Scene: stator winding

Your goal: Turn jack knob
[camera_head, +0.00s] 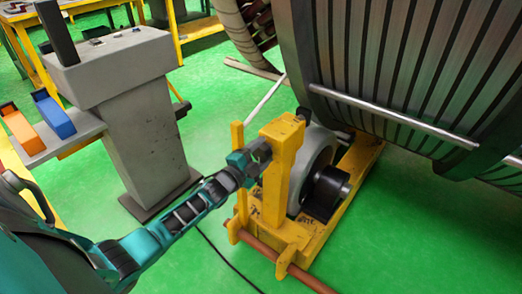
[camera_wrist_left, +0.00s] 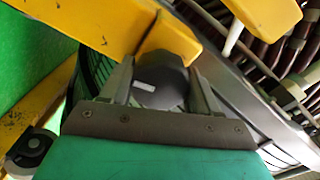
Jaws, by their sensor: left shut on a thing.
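My left gripper (camera_head: 252,161) reaches in from the left to the yellow jack post (camera_head: 282,165) beside the large stator. In the left wrist view my left gripper (camera_wrist_left: 160,90) has its two fingers on either side of a dark grey, rounded knob (camera_wrist_left: 158,82) with a small pale mark. It is shut on this knob, which sits against a yellow bar (camera_wrist_left: 115,25) of the jack. In the head view the knob is mostly hidden by the gripper. My right gripper is in neither view.
The striped stator (camera_head: 400,70) hangs over the yellow roller base (camera_head: 345,205), with a grey wheel (camera_head: 317,160) behind the post. A brown rod (camera_head: 275,258) crosses the base's front. A grey console (camera_head: 140,120) stands left. Green floor is clear at lower right.

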